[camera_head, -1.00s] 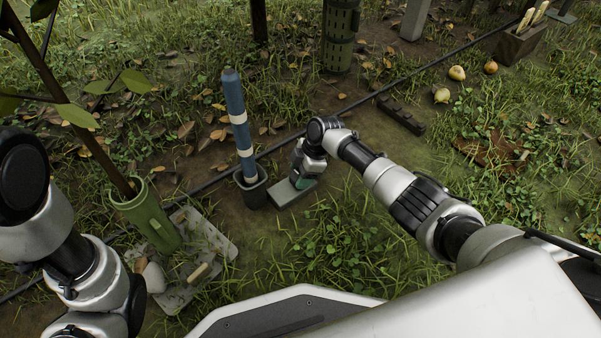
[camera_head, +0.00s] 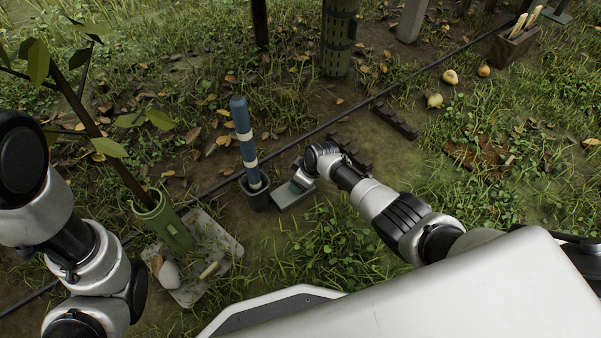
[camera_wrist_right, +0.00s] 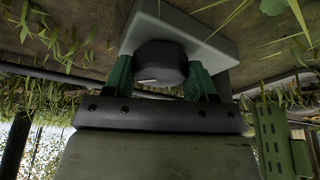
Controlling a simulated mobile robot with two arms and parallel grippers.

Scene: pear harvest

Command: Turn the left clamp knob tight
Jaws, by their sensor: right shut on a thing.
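A dark, faceted clamp knob (camera_wrist_right: 160,64) with a white mark sits on a pale grey block (camera_wrist_right: 192,28) in the right wrist view. My right gripper (camera_wrist_right: 160,76) has its green fingers on either side of the knob and is shut on it. In the head view the gripper (camera_head: 299,181) is low over the grey block (camera_head: 292,196), and my wrist hides the knob. My left arm is at the left edge, with its gripper out of view.
A blue post with white bands (camera_head: 242,130) stands in a dark pot (camera_head: 257,196) just left of the block. Dark slotted bars (camera_head: 395,120) and pears (camera_head: 450,76) lie farther right.

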